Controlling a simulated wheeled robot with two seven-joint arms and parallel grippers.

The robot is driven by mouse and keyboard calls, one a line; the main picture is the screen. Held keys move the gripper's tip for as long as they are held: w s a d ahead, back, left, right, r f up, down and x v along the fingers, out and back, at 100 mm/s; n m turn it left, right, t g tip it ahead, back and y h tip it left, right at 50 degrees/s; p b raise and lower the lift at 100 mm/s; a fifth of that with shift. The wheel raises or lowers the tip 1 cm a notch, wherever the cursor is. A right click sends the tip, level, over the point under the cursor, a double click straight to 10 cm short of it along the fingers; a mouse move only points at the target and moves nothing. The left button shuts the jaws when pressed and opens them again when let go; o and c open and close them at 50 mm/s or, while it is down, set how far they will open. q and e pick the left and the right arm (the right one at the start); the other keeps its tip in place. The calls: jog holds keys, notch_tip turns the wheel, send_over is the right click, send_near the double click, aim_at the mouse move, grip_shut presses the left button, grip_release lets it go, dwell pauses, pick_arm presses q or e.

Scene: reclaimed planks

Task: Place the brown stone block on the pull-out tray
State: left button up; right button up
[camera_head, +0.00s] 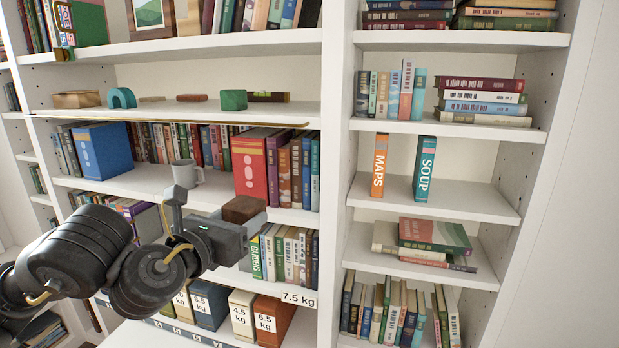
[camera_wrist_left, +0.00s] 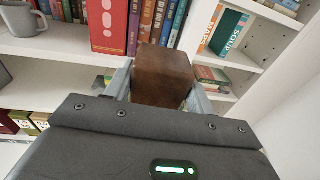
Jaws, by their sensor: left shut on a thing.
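The brown stone block (camera_head: 243,208) is held in my left gripper (camera_head: 250,222), in front of the bookcase below the red book box. In the left wrist view the block (camera_wrist_left: 163,72) sits between the two grey fingers of the gripper (camera_wrist_left: 161,92), clear of any shelf. What looks like the pull-out tray (camera_head: 165,117) is a thin board with a wooden front edge at the upper left shelf, above and left of the gripper. My right gripper is not in view.
On that board stand a green block (camera_head: 233,100), a blue arch (camera_head: 122,97), a wooden block (camera_head: 76,99) and flat reddish pieces (camera_head: 191,98). Bare room shows along its front. A grey mug (camera_head: 185,174) and a red book box (camera_head: 252,165) stand on the shelf below.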

pick_arm(q)
jog(key=shift+n+y, duration=0.6)
jog(key=shift+y, duration=0.2)
jog(key=f, duration=0.2)
jog(key=a+f, duration=0.1)
jog(key=f, duration=0.1)
jog(key=shift+s, duration=0.1)
jog(key=a+f+n+t+y, duration=0.1)
jog(key=a+f+n+y, duration=0.3)
jog(key=a+f, duration=0.5)
notch_tip(320, 180, down, 9)
jog(key=y+b, duration=0.1)
jog(key=b, duration=0.9)
jog(key=shift+s+d+m, duration=0.15)
jog(key=shift+s+m, duration=0.25)
jog(key=shift+s, duration=0.05)
jog(key=shift+f, duration=0.1)
